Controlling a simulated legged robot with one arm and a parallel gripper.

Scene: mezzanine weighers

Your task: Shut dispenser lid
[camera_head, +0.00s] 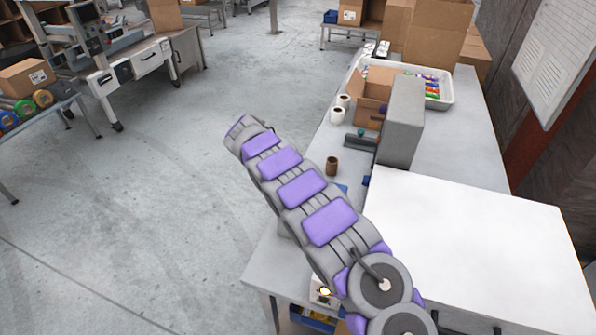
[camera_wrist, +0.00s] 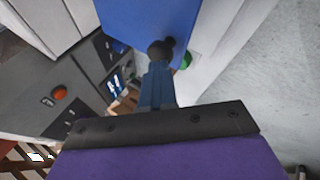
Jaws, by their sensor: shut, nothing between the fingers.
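In the wrist view my gripper (camera_wrist: 160,52) is shut and empty, its narrow fingers together with dark tips. They lie in front of a smooth blue panel (camera_wrist: 145,18); I cannot tell whether they touch it. A grey machine face (camera_wrist: 85,75) with an orange-red button (camera_wrist: 60,92) is to the left. Which part is the dispenser lid, and how far open it is, I cannot tell. In the head view a bit of blue (camera_head: 342,188) shows beside my arm, which hides the gripper and most of what is behind it.
A tall grey box (camera_head: 402,120) and a large white-topped unit (camera_head: 470,245) stand on the long bench (camera_head: 462,130). A brown roll (camera_head: 332,166), white rolls (camera_head: 338,115) and an open carton (camera_head: 373,92) are farther along. The floor (camera_head: 190,190) to the left is clear.

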